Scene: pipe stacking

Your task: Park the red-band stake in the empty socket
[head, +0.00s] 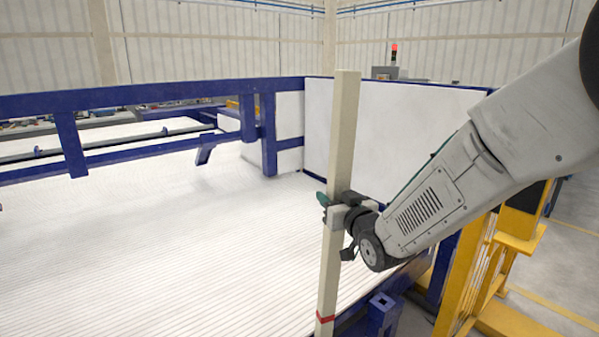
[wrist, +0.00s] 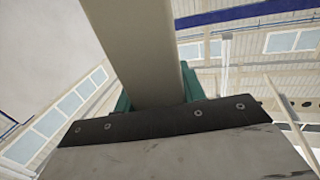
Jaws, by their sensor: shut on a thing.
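The stake (head: 342,130) is a long beige square post with a red band (head: 325,318) near its lower end. It stands nearly upright in the head view, leaning slightly, and its bottom end is cut off by the frame edge. My gripper (head: 338,212) is shut on the stake around its middle. In the wrist view the stake (wrist: 135,50) rises between the green finger pads (wrist: 190,85). A blue square socket (head: 383,310) with an open top shows just right of the stake's lower part. The stake is apart from this socket in the picture.
A bed of white ribbed pipes (head: 150,250) fills the left and middle. Blue frame beams (head: 130,95) run behind it, with a white panel (head: 400,130) at the back. A yellow frame (head: 480,275) stands at the right, below my arm.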

